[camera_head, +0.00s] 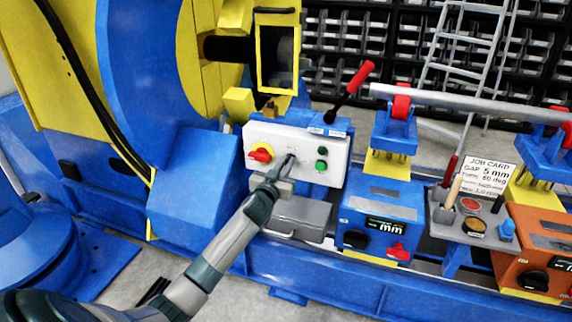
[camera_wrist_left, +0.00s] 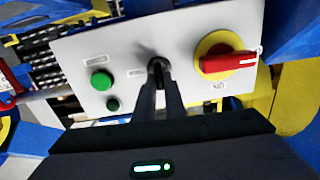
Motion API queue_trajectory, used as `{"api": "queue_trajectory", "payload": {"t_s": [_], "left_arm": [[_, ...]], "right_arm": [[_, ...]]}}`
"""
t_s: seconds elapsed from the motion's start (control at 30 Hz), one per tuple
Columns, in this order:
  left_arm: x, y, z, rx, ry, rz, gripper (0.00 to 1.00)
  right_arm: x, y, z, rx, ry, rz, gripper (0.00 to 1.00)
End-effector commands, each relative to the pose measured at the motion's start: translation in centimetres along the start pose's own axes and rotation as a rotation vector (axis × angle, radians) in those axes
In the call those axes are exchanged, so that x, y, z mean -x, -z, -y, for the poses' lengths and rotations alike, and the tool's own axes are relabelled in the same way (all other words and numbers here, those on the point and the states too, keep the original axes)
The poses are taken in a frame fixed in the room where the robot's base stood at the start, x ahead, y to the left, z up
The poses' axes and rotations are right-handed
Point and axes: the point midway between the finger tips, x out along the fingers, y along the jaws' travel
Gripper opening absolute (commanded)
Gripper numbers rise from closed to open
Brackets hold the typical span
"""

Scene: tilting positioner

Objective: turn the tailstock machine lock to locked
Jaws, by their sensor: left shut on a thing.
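A light grey control panel (camera_head: 262,134) is fixed to the front of the blue machine; it fills much of the left wrist view (camera_wrist_left: 190,40). My left gripper (camera_head: 283,169) reaches its middle. In the left wrist view, its two dark fingers (camera_wrist_left: 160,82) are shut on a small dark lock switch (camera_wrist_left: 158,64) between the red rotary switch and the green buttons. The fingers hide most of the switch, so I cannot tell its position. The printed labels beside it are too small to read. My right gripper is not in view.
A red rotary switch on yellow (camera_head: 261,153) and green buttons (camera_head: 321,165) flank the lock switch. A red-handled lever (camera_head: 352,88) rises above the panel's right end. A grey box (camera_head: 298,218) sits below. Blue (camera_head: 381,212) and orange (camera_head: 540,248) units stand to the right.

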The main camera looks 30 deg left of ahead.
Motion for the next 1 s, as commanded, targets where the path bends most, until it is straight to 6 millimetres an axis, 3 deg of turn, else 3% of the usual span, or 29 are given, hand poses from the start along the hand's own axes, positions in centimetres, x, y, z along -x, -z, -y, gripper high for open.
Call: {"api": "queue_trajectory", "payload": {"t_s": [0.1, 0.6, 1.0], "left_arm": [[0.0, 0.1, -0.1, -0.051, 0.0, 0.001, 0.0], [0.0, 0.0, -0.6, -0.452, -0.001, 0.001, 0.0], [0.0, -0.3, -0.8, -0.833, -0.001, 0.001, 0.0]], "right_arm": [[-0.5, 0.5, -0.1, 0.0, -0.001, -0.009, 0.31], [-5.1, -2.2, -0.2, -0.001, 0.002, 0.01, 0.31], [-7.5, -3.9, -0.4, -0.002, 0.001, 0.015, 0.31]]}}
